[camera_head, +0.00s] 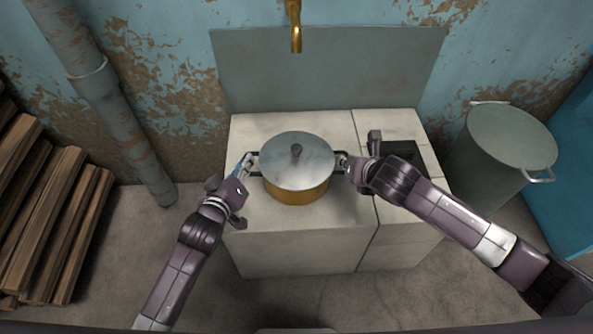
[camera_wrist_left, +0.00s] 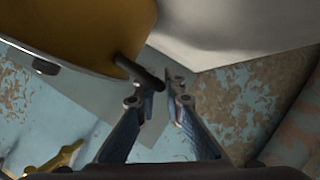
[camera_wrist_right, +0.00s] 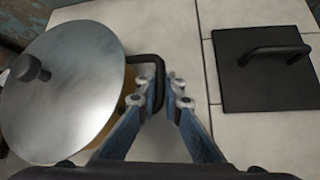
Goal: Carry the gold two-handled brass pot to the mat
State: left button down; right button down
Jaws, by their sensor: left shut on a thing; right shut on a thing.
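The gold pot (camera_head: 297,194) has a grey metal lid (camera_head: 283,160) with a dark knob and a dark handle on each side. It is upright over the left part of the pale tiled block; I cannot tell whether its base touches. My left gripper (camera_head: 248,164) is shut on the left handle (camera_wrist_left: 147,73). My right gripper (camera_head: 346,163) is shut on the right handle (camera_wrist_right: 159,75). The gold side shows in the left wrist view (camera_wrist_left: 95,30), and the lid in the right wrist view (camera_wrist_right: 70,95). I cannot make out a mat.
A black square plate (camera_wrist_right: 270,85) with a raised handle lies on the block (camera_head: 290,245), right of the pot. A brass tap (camera_head: 295,30) hangs behind. A grey lidded bin (camera_head: 490,165) stands right, stacked wood (camera_head: 50,220) and a pipe (camera_head: 115,115) left.

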pick_arm(q)
jog(key=shift+s+f, duration=0.1)
jog(key=shift+r, duration=0.2)
pick_arm(e)
jog(key=shift+w+r, duration=0.1)
jog(key=shift+r, duration=0.15)
pick_arm(q)
jog(key=shift+r, duration=0.1)
pick_arm(e)
jog(key=shift+r, duration=0.1)
